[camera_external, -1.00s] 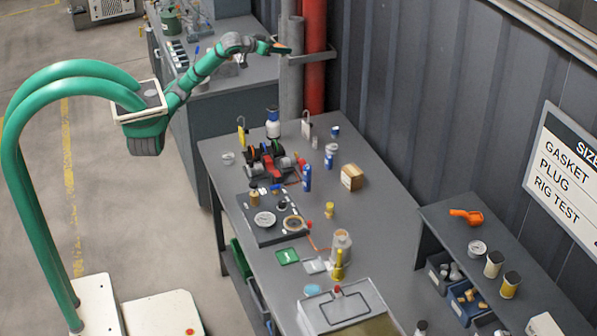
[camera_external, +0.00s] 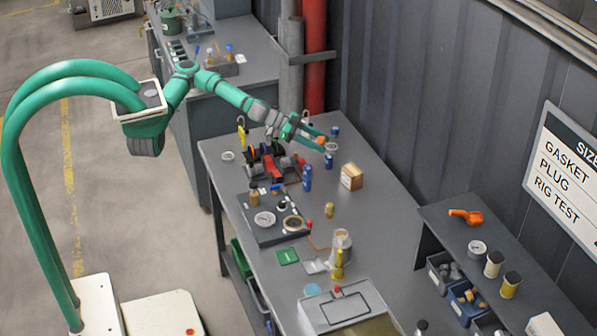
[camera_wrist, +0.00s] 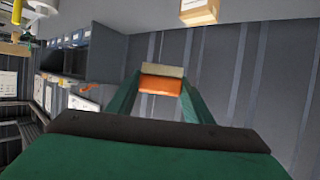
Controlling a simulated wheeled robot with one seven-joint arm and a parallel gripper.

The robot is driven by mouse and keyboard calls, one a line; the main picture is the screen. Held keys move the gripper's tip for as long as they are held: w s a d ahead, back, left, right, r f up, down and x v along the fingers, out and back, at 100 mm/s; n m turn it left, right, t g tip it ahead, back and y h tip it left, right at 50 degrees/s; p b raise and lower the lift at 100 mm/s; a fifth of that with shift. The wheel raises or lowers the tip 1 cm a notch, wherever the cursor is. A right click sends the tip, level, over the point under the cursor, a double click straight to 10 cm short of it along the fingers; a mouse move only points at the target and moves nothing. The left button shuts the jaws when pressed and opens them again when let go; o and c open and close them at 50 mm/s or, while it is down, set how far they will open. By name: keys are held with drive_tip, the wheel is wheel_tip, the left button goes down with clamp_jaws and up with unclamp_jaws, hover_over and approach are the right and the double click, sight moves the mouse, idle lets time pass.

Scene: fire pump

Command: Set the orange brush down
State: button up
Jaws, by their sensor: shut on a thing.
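My gripper (camera_external: 318,143) is over the far part of the long grey workbench (camera_external: 375,220). It is shut on the orange brush (camera_wrist: 160,84). In the wrist view the brush shows as an orange block with a pale strip, between the green fingers. In the external view only a small orange patch of the brush (camera_external: 321,141) shows at the fingertips. It appears held above the bench top; the exact height is hard to tell.
Blue bottles (camera_external: 307,178), a cardboard box (camera_external: 351,177) and a red-and-black device (camera_external: 265,163) stand near my gripper. A grey corrugated wall (camera_external: 400,100) and a red pipe (camera_external: 315,60) are behind. Bare bench lies right of the box.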

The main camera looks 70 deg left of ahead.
drive_tip(key=shift+m+g+h, duration=0.6)
drive_tip(key=shift+m+h, duration=0.2)
drive_tip(key=shift+s+d+f, duration=0.85)
drive_tip(key=shift+s+f, duration=0.2)
drive_tip(key=shift+f, duration=2.1)
drive_tip(key=shift+s+d+f, duration=0.8)
drive_tip(key=shift+s+f, duration=0.3)
drive_tip(key=shift+f, duration=2)
drive_tip(key=shift+s+d+f, duration=0.85)
drive_tip(key=shift+s+f, duration=0.2)
drive_tip(key=shift+f, duration=2.1)
drive_tip(key=shift+f, duration=0.3)
drive_tip(key=shift+s+f, duration=0.1)
drive_tip(key=shift+f, duration=0.3)
drive_tip(key=o, duration=0.8)
drive_tip(key=shift+f, duration=0.1)
drive_tip(key=shift+c, duration=0.2)
drive_tip(key=shift+a+r, duration=0.15)
drive_tip(key=shift+r, duration=0.5)
drive_tip(key=v, duration=1.1)
drive_tip(key=shift+s+a+r, duration=0.2)
drive_tip(key=shift+r, duration=0.2)
